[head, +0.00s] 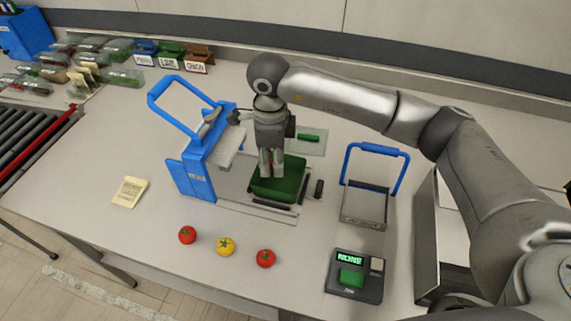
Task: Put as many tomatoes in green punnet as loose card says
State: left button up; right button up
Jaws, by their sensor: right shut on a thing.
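The green punnet (279,183) sits in the low frame of the blue machine, and its inside is partly hidden by my gripper. My right gripper (271,172) points down over the punnet, shut on a small red thing that looks like a tomato, mostly hidden between the fingers. A red tomato (187,235), a yellow tomato (225,246) and another red tomato (265,258) lie in a row near the table's front edge. A loose cream card (130,192) lies flat at the left; its writing is too small to read. My left gripper is not in view.
The blue machine (196,172) with a raised handle stands left of the punnet. A blue-handled stand (364,206) is at the right. A dark device (354,276) reads "NONE". Packed punnets and small labelled boxes (172,54) are at the back left, beside a roller conveyor (30,135).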

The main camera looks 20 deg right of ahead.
jog(key=m, duration=0.1)
jog(key=w+r+m+p, duration=0.1)
jog(key=a+m, duration=0.1)
jog(key=shift+w+a+r+m, duration=0.1)
jog(key=shift+w+r+m, duration=0.15)
jog(key=shift+w+m, duration=0.15)
jog(key=shift+m, duration=0.5)
jog(key=f+b, duration=0.1)
jog(key=f, duration=0.2)
jog(key=f+b, duration=0.2)
jog(key=f, duration=0.1)
jog(key=shift+w+a+f, duration=0.1)
jog(key=shift+w+f, duration=0.1)
jog(key=shift+f, duration=0.05)
jog(key=shift+f+b, duration=0.25)
jog(key=shift+b, duration=0.15)
jog(key=o, duration=1)
